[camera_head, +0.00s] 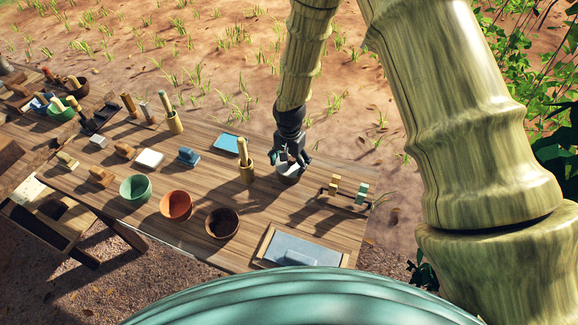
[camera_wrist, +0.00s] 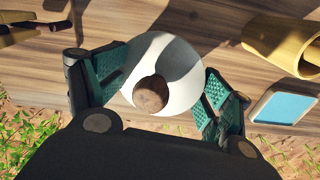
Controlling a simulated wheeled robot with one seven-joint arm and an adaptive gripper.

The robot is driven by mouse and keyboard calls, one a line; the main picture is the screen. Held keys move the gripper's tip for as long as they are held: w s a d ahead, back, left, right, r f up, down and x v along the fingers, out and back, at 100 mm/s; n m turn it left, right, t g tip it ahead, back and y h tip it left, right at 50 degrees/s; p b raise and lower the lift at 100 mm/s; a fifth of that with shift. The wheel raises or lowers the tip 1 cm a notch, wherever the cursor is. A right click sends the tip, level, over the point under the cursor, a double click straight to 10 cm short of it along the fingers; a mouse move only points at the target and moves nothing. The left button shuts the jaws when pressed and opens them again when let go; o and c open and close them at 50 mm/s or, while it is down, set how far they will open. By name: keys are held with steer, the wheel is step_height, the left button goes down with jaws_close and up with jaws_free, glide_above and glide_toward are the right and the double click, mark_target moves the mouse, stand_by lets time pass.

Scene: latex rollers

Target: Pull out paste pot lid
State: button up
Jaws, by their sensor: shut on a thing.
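The paste pot (camera_head: 288,177) is a pale round pot at the far edge of the table, under my gripper (camera_head: 290,160). In the wrist view its lid (camera_wrist: 176,62) is a white disc with a round brown wooden knob (camera_wrist: 151,93) near its middle. My gripper (camera_wrist: 160,98) has its two teal-padded fingers on opposite sides of the white disc and is shut on it. The pot body is hidden below the lid in the wrist view. I cannot tell whether the lid sits on the pot or is apart from it.
A bamboo holder (camera_head: 246,173) with a wooden stick and a blue tray (camera_head: 226,143) stand left of my gripper. A small rack (camera_head: 346,197) with two rollers is to the right. Green (camera_head: 135,187), orange (camera_head: 176,204) and brown (camera_head: 222,222) bowls stand nearer the front.

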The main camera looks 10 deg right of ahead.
mark_target(291, 158)
steer(key=shift+s+a+r+p, duration=0.15)
steer(key=shift+s+p, duration=0.1)
steer(key=shift+p, duration=0.15)
steer(key=shift+c, duration=1.7)
steer(key=shift+d+r, duration=0.2)
steer(key=shift+r, duration=0.05)
steer(key=shift+c, duration=0.2)
steer(key=shift+r+p, duration=0.15)
steer(key=shift+p, duration=0.15)
steer(key=shift+c, duration=0.3)
steer(key=shift+w+d+r+p, duration=0.15)
steer(key=shift+r+p, duration=0.15)
steer(key=shift+r, duration=0.15)
steer(key=shift+r+p, duration=0.35)
steer(key=shift+r, duration=0.3)
steer(key=shift+w+a+r+p, duration=0.15)
steer(key=shift+a+r+p, duration=0.2)
steer(key=shift+r, duration=0.3)
steer(key=shift+d+r, duration=0.15)
steer(key=shift+r, duration=0.1)
